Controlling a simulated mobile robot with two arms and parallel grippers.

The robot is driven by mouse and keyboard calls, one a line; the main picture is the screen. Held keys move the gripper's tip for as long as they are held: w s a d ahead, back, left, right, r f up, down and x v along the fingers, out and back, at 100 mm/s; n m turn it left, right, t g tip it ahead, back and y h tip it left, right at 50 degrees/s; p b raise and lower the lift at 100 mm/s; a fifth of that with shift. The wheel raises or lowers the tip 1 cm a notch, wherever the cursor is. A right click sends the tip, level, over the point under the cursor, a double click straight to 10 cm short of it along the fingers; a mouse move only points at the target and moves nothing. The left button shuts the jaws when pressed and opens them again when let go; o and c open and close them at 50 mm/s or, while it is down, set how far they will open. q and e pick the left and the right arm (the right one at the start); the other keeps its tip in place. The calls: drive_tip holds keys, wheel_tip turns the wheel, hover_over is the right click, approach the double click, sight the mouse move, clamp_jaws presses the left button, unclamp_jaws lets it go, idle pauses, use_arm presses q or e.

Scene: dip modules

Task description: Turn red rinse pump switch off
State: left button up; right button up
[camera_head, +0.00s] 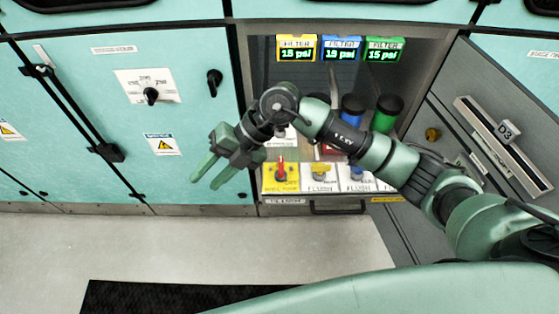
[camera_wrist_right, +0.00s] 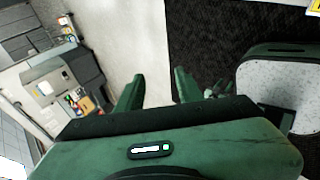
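The red switch (camera_head: 281,172) stands on a yellow panel (camera_head: 268,187) at the left end of a row of switches, low in the open cabinet bay. Its knob appears upright, with lettering beside it that looks like "OFF" but is too small to read surely. My right gripper (camera_head: 206,183) is left of the red switch, apart from it, with its fingers pointing down and left. In the right wrist view, the right gripper (camera_wrist_right: 157,90) has its two green fingers spread with nothing between them. The switch does not show there. My left gripper is out of view.
A yellow switch (camera_head: 320,172) and a blue switch (camera_head: 357,174) sit right of the red one. Filter displays (camera_head: 342,50) hang above. My right arm covers part of the bay. An open cabinet door (camera_head: 480,130) stands at right. Teal cabinets are at left.

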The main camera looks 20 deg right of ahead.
drive_tip(key=w+d+f+h, duration=0.3)
drive_tip(key=d+h, duration=0.1)
drive_tip(key=d, duration=0.2)
drive_tip(key=m+t+h, duration=0.1)
drive_tip(key=m+h, duration=0.1)
drive_tip(key=h, duration=0.3)
hover_over(281, 165)
drive_tip(key=shift+w, duration=0.1)
wheel_tip(281, 165, down, 7)
drive_tip(key=shift+r+p, duration=0.15)
drive_tip(key=shift+p, duration=0.2)
drive_tip(key=shift+f, duration=0.4)
clamp_jaws()
